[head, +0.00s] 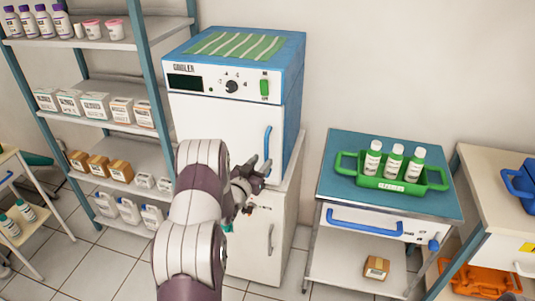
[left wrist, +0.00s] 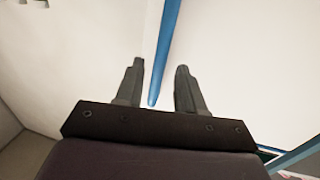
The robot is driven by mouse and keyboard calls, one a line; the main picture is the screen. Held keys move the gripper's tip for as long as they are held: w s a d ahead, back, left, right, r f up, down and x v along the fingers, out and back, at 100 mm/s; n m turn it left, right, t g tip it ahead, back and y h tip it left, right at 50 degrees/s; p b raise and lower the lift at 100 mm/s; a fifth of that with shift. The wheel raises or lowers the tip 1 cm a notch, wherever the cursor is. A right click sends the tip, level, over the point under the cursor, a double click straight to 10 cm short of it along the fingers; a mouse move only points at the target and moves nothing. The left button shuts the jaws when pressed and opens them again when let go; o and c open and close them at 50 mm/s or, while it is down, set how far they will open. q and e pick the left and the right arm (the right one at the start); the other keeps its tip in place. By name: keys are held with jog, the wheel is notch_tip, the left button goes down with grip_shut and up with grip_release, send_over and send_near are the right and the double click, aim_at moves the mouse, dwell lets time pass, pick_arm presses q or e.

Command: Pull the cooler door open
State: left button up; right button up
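The cooler (head: 235,85) is a blue and white box with a dark display, a knob and a green switch. Its white door (head: 212,125) looks shut, with an upright blue handle (head: 267,143) at its right edge. My left gripper (head: 259,165) is at the handle's lower end. In the left wrist view the left gripper (left wrist: 160,66) is open, and the blue handle (left wrist: 164,50) runs between its two fingers with a gap on each side. Contact is not visible. My left arm hides the lower left of the door. My right gripper is not in view.
The cooler stands on a white cabinet (head: 262,238). Shelves (head: 95,45) with bottles and boxes stand close at left. At right, a cart (head: 335,190) carries a green tray (head: 400,184) with three bottles. Some tiled floor is free between cabinet and cart.

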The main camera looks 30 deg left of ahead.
aim_at(265, 157)
pick_arm(q)
jog(key=w, duration=0.4)
jog(key=shift+a+r, duration=0.1)
jog(key=shift+r, duration=0.05)
jog(key=shift+w, duration=0.25)
grip_shut()
jog(key=shift+s, duration=0.15)
